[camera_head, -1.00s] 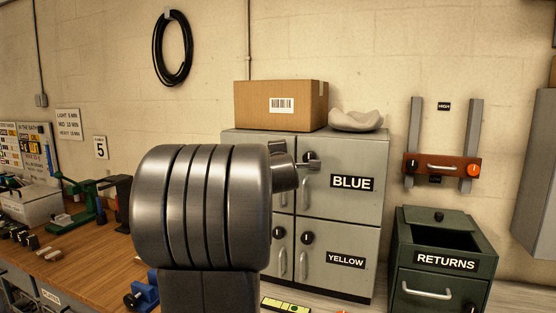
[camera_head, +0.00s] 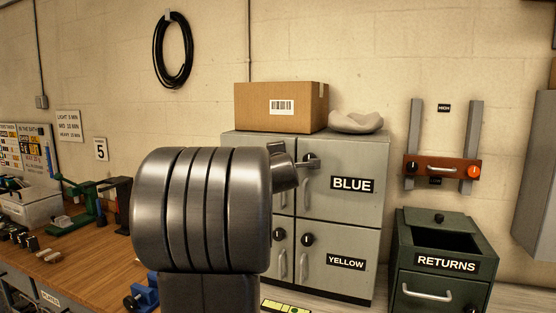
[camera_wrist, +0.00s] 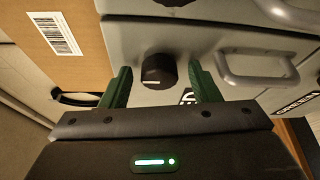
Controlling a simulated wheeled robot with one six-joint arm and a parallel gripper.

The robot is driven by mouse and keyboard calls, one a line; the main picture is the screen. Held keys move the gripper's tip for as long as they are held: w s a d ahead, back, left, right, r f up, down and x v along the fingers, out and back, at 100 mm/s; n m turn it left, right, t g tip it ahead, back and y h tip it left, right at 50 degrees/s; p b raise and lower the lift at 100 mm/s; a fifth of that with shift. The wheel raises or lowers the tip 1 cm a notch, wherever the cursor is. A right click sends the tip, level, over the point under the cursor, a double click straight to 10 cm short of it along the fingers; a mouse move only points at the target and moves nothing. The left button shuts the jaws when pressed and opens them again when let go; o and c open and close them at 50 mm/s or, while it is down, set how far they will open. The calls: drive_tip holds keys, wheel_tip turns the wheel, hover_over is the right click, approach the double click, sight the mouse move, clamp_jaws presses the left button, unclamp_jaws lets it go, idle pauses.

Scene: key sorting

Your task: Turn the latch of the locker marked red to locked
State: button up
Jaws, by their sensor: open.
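In the wrist view a dark round latch knob (camera_wrist: 158,70) with a short white mark at its lower edge sits on a grey locker door (camera_wrist: 150,32). My gripper (camera_wrist: 163,84) is open, with one green finger to the left of the knob and one to the right. A gap shows on both sides of the knob. A black label (camera_wrist: 187,97) beside the right finger is mostly hidden, and I cannot read it. In the head view my arm covers the upper left part of the locker cabinet (camera_head: 368,151), and no red label shows there.
In the wrist view a grey handle (camera_wrist: 262,83) is close to the right finger, with a GREEN label (camera_wrist: 297,106) beyond. The head view shows BLUE (camera_head: 352,184) and YELLOW (camera_head: 346,262) lockers, a cardboard box (camera_head: 250,107) on top and a RETURNS bin (camera_head: 447,290).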

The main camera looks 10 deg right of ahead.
drive_tip(key=shift+s, duration=0.15)
drive_tip(key=v, duration=1.3)
drive_tip(key=shift+s+p, duration=0.25)
drive_tip(key=shift+p, duration=0.05)
drive_tip(key=r+x, duration=0.1)
drive_tip(key=x, duration=1.2)
drive_tip(key=shift+w+f+b, duration=0.3)
drive_tip(key=shift+w+f, duration=0.1)
drive_tip(key=shift+f, duration=0.05)
drive_tip(key=m+t+h+p, duration=0.1)
drive_tip(key=m+h, duration=0.1)
drive_tip(key=m, duration=0.5)
drive_tip(key=m+t+h+p, duration=0.1)
drive_tip(key=m+h, duration=0.1)
drive_tip(key=m, duration=0.4)
drive_tip(key=m+h+p, duration=0.1)
drive_tip(key=m+h, duration=0.2)
drive_tip(key=m, duration=0.4)
drive_tip(key=shift+w+a+f+m+t, duration=0.1)
drive_tip(key=shift+a+f+m+t, duration=0.05)
drive_tip(key=shift+f+m+t, duration=0.2)
idle(0.5)
idle(0.3)
